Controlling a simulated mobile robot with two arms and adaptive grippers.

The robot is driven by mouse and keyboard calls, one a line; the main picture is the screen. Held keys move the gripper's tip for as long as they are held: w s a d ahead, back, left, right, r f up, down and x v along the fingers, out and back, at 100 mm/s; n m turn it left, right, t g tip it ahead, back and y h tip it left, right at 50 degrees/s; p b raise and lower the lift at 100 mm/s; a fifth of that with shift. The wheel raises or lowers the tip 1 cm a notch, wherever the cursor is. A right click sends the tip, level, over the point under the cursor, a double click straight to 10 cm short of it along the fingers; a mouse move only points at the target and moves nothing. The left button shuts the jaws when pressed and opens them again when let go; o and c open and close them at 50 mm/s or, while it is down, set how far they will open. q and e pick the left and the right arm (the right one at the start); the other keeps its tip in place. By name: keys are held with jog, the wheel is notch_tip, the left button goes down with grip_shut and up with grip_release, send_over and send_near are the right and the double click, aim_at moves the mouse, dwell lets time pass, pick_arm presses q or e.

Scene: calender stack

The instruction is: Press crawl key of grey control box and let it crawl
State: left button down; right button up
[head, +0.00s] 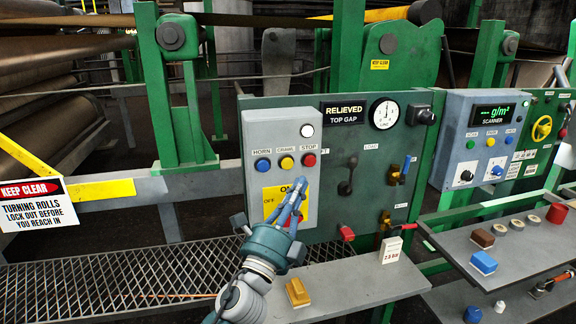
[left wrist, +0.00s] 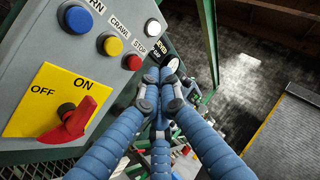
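The grey control box (head: 255,135) stands on the green panel. It has a blue HORN key (head: 263,164), a yellow CRAWL key (head: 287,163), a red STOP key (head: 309,160) and a white lamp (head: 307,131). My left gripper (head: 296,190) is in front of the box, below the keys, its closed blue fingers pointing up and covering part of the yellow ON/OFF plate (head: 271,196). In the left wrist view, the fingertips (left wrist: 160,84) are together and empty, right of and below the yellow CRAWL key (left wrist: 110,44). The red switch handle (left wrist: 78,120) is clear there. My right gripper is out of view.
A lever (head: 346,180) and gauge (head: 384,113) are right of the box. A shelf (head: 345,285) below carries a yellow block (head: 298,292) and a white card (head: 391,249). The scanner box (head: 485,140) is farther right. Large rolls (head: 35,105) and a KEEP CLEAR sign (head: 36,204) are at left.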

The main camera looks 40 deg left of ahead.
aim_at(287, 163)
pick_arm(q)
jog(key=shift+w+a+b, duration=0.2)
jog(key=shift+w+a, duration=0.95)
jog(key=shift+a, duration=0.2)
jog(key=shift+w+a+b, duration=0.15)
jog(key=shift+w+a, duration=0.95)
jog(key=shift+a, duration=0.2)
jog(key=shift+w+a, duration=0.1)
jog(key=shift+w+a, duration=0.2)
